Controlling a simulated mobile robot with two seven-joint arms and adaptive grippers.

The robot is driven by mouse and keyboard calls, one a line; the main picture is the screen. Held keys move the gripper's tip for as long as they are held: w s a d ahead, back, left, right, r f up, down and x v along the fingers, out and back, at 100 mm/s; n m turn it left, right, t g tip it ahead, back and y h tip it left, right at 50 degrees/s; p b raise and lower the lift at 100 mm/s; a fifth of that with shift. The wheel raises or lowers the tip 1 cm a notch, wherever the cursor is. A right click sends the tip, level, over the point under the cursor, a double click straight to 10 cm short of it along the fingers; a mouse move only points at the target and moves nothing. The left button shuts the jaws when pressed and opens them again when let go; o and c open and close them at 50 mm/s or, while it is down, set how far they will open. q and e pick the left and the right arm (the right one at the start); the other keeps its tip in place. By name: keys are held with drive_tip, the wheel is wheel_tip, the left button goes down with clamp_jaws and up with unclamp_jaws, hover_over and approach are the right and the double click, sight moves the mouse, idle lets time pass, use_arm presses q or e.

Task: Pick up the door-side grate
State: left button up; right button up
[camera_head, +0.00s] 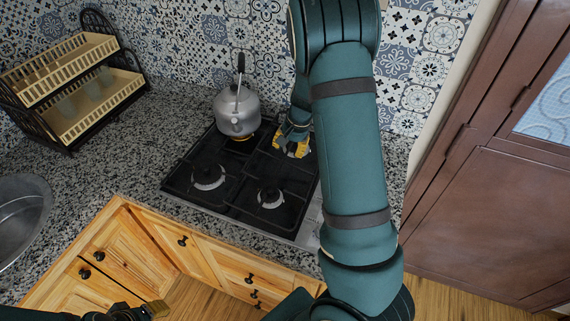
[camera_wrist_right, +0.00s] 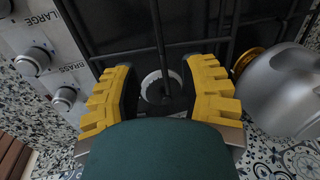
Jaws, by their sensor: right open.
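The door-side grate (camera_head: 292,181) is the dark right-hand grate of the black stove, nearer the brown door. It lies flat over the front right burner and the rear one under my right gripper. My right gripper (camera_head: 291,148) is open above its rear part. In the right wrist view, the yellow fingers of the right gripper (camera_wrist_right: 160,84) stand apart, with a thin bar of the grate (camera_wrist_right: 158,34) running between them over a burner. I cannot tell whether they touch it. My left gripper (camera_head: 148,311) is at the bottom edge, partly cut off, away from the stove.
A grey kettle (camera_head: 236,112) stands on the stove's other rear burner, close beside my right gripper. It also shows in the wrist view (camera_wrist_right: 283,92). Knobs (camera_wrist_right: 35,61) line the stove's side. A two-tier dish rack (camera_head: 72,88) and a sink (camera_head: 22,210) are left.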

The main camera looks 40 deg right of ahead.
sight(285, 156)
drive_tip(key=x, duration=0.5)
drive_tip(key=shift+w+f+b, duration=0.25)
drive_tip(key=shift+b, duration=0.1)
drive_tip(key=shift+r, duration=0.1)
clamp_jaws()
